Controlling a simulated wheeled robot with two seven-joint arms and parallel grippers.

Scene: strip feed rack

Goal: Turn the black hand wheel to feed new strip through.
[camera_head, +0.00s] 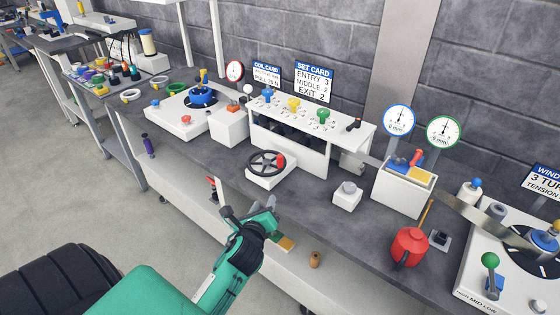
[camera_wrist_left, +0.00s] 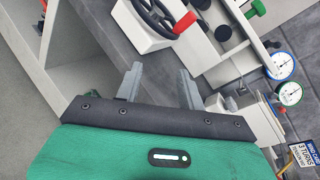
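The black hand wheel (camera_head: 257,172) with a red knob (camera_head: 281,160) lies on a white box (camera_head: 270,182) near the bench's front edge. In the left wrist view the wheel (camera_wrist_left: 150,22) is at the top, partly cut off, and its red knob (camera_wrist_left: 185,22) shows. My left gripper (camera_head: 250,207) is in front of and below the wheel, apart from it. Its two fingers stand apart with nothing between them in the left wrist view (camera_wrist_left: 159,80). The metal strip (camera_head: 470,212) runs out of the white gauge box on the right. My right gripper is not in view.
The white roller stand (camera_head: 300,145) with blue, yellow and green knobs stands behind the wheel. A small white box with a grey button (camera_head: 347,193) and a red can (camera_head: 408,246) stand to the right. The grey bench top (camera_head: 310,205) is clear beside the wheel.

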